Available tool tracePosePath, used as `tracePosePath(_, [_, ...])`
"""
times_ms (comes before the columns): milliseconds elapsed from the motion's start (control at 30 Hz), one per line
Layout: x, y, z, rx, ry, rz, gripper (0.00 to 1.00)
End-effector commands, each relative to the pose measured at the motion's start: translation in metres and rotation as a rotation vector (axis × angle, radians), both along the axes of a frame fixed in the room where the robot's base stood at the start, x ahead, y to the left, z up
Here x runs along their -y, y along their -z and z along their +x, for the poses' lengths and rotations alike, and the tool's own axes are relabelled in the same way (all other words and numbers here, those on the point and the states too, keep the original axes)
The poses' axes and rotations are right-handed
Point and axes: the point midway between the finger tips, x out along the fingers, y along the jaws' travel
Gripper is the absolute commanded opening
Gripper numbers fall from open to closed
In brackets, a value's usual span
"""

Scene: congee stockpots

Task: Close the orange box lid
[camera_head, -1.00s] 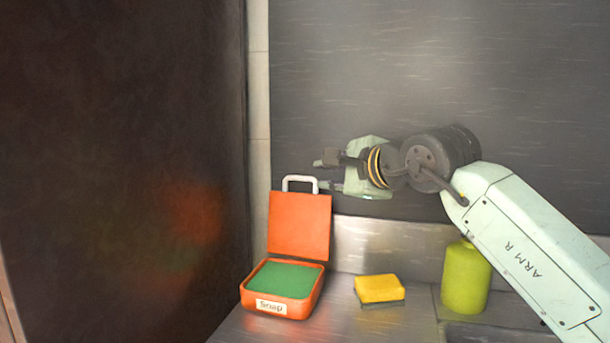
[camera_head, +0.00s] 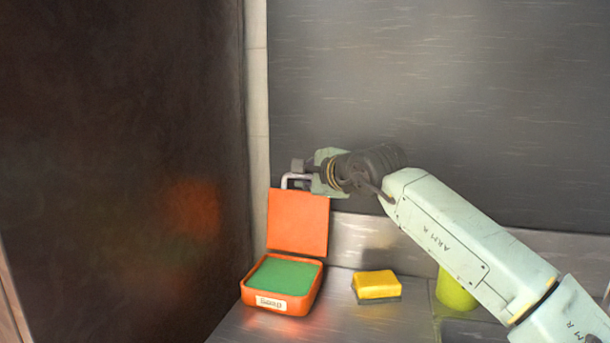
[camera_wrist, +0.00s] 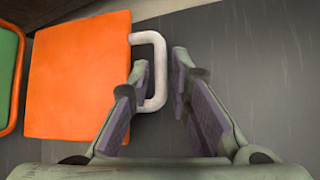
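The orange box (camera_head: 308,291) with a "Soap" label stands on the metal counter, with a green block (camera_head: 284,275) inside. Its orange lid (camera_head: 298,222) stands upright, open, and also shows in the wrist view (camera_wrist: 78,75). A white handle (camera_wrist: 158,60) sticks out from the lid's top edge. My gripper (camera_head: 298,173) is at the handle. In the wrist view my gripper (camera_wrist: 160,75) is open, and the handle's outer bar lies between its two fingers. The left finger overlaps the handle's opening. I cannot tell whether either finger touches it.
A yellow sponge (camera_head: 377,284) with a dark underside lies right of the box. A yellow-green container (camera_head: 455,290) stands farther right, partly hidden by my arm. A dark panel (camera_head: 120,170) rises at the left, and a grey wall (camera_head: 450,90) stands behind.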

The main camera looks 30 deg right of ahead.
Motion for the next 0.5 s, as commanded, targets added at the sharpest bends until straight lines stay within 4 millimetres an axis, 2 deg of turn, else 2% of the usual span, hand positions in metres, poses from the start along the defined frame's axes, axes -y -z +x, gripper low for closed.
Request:
tracePosePath(133, [0.0000, 0.0002, -0.0003, 0.000, 0.000, 0.000, 0.17])
tracePosePath(400, [0.0000, 0.0001, -0.0004, 0.000, 0.000, 0.000, 0.00])
tracePosePath(500, [0.0000, 0.0001, -0.0004, 0.000, 0.000, 0.000, 0.00])
